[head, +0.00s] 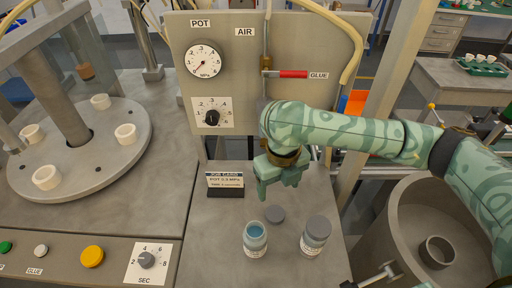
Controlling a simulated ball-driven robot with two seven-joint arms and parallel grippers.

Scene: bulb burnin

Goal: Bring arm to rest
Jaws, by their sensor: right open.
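My right arm (345,130) is green-patterned and comes in from the right across the front of the grey panel. My right gripper (277,182) points down over the back of the small grey bench, beside the job card. It is open, and nothing shows between its fingers. It is apart from the jars in front of it. My left gripper is not in view.
The job card (225,182) stands behind. A rotary table (80,175) with white cups is left; a round grey tank (400,225) is right.

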